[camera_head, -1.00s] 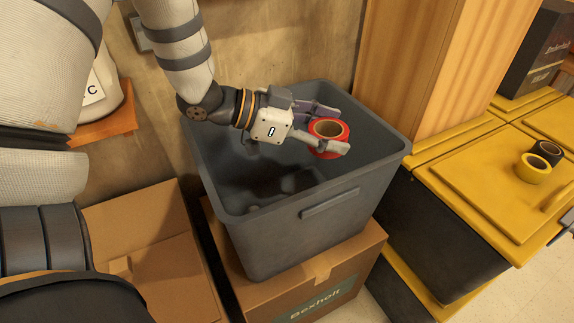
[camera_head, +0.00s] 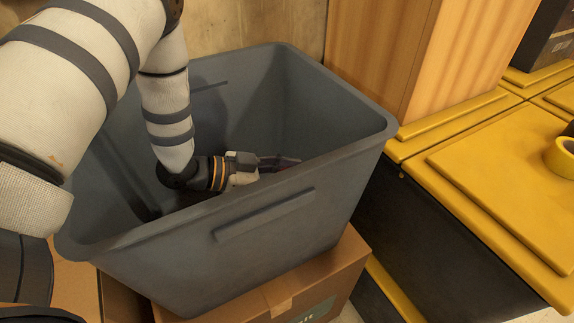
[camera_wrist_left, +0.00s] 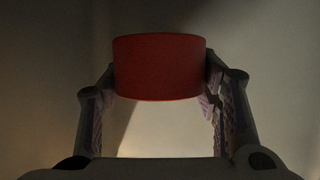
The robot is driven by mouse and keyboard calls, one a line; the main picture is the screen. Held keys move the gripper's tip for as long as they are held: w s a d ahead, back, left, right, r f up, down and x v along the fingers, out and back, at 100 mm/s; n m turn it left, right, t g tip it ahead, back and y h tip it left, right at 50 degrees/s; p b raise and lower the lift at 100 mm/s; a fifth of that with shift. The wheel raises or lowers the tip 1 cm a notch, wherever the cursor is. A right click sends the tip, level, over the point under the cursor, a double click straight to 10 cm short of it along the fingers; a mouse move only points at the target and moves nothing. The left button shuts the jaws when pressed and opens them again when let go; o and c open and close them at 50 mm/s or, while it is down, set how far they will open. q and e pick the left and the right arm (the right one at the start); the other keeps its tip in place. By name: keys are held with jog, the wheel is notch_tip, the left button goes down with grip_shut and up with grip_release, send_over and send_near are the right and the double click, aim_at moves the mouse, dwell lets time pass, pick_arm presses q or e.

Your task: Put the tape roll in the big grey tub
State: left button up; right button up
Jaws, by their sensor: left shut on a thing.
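The big grey tub (camera_head: 335,190) stands in the middle of the head view, its open top facing up. My left arm reaches down over its rim, and my left gripper (camera_head: 280,162) is inside the tub, below rim level and partly hidden by the front wall. In the left wrist view the red tape roll (camera_wrist_left: 160,67) is between the two fingers of the left gripper (camera_wrist_left: 160,85), which is shut on it. The tape roll is hidden in the head view. My right gripper is not in view.
The tub rests on a cardboard box (camera_head: 345,262). A wooden post (camera_head: 380,55) stands behind it. Yellow-lidded dark bins (camera_head: 490,170) are close on the right, with a yellow tape roll (camera_head: 565,157) on top.

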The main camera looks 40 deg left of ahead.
pick_arm(q)
jog(key=shift+f+b, duration=0.5)
jog(key=shift+f, duration=1.5)
jog(key=o, duration=1.2)
jog(key=shift+r+p, duration=0.35)
jog(key=shift+r, duration=0.5)
jog(key=p+v, duration=0.1)
jog(key=v, duration=0.6)
jog(key=shift+s+a, duration=0.15)
jog(key=shift+a, duration=0.05)
jog(key=shift+f, duration=0.1)
